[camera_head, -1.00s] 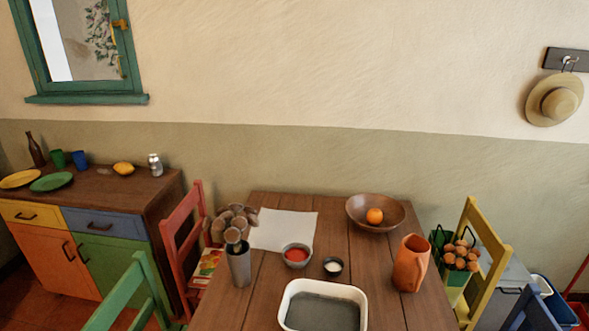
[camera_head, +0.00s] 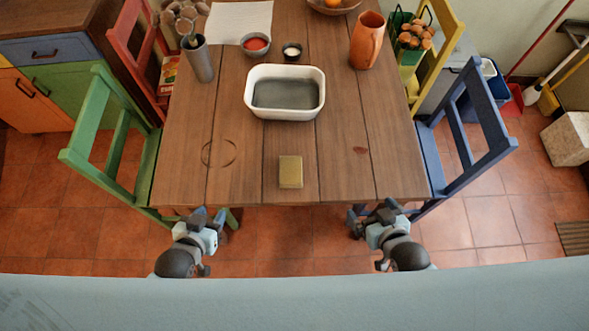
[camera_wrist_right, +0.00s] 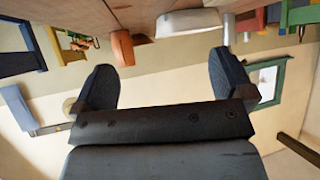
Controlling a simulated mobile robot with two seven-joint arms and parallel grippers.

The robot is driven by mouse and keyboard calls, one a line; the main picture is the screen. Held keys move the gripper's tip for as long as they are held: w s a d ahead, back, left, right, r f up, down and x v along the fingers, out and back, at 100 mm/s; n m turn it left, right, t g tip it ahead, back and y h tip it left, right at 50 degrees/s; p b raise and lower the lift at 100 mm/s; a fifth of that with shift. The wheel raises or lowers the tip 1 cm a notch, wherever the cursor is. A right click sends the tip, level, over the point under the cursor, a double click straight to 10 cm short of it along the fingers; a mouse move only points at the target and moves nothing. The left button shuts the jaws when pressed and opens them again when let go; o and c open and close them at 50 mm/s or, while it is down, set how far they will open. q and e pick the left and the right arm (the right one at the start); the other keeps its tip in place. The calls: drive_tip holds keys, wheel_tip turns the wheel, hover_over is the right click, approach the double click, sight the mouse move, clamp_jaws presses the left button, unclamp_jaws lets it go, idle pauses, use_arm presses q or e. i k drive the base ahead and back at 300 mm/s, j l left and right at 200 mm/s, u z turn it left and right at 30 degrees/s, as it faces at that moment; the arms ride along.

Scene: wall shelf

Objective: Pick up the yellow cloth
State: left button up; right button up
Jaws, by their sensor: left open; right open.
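The yellow cloth (camera_head: 291,172) looks like a small folded olive-yellow square. It lies flat on the wooden table near its front edge, in the head view. My left gripper (camera_head: 209,217) is at the table's front edge, left of the cloth and apart from it. My right gripper (camera_head: 370,214) is near the same edge, to the right of the cloth and apart from it. In the right wrist view my right gripper (camera_wrist_right: 165,80) has its two dark fingers wide apart with nothing between them. The cloth is not seen in that view.
A white baking dish (camera_head: 285,113) stands behind the cloth. Small bowls, a grey utensil holder (camera_head: 200,60) and an orange jug (camera_head: 367,42) stand farther back. A green chair (camera_head: 88,118) and a blue chair (camera_head: 484,130) flank the table (camera_head: 340,150). The tabletop around the cloth is clear.

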sight(290, 167)
drive_tip(key=u, duration=1.75)
drive_tip(key=k+l+u, duration=0.6)
drive_tip(key=k+l, duration=0.6)
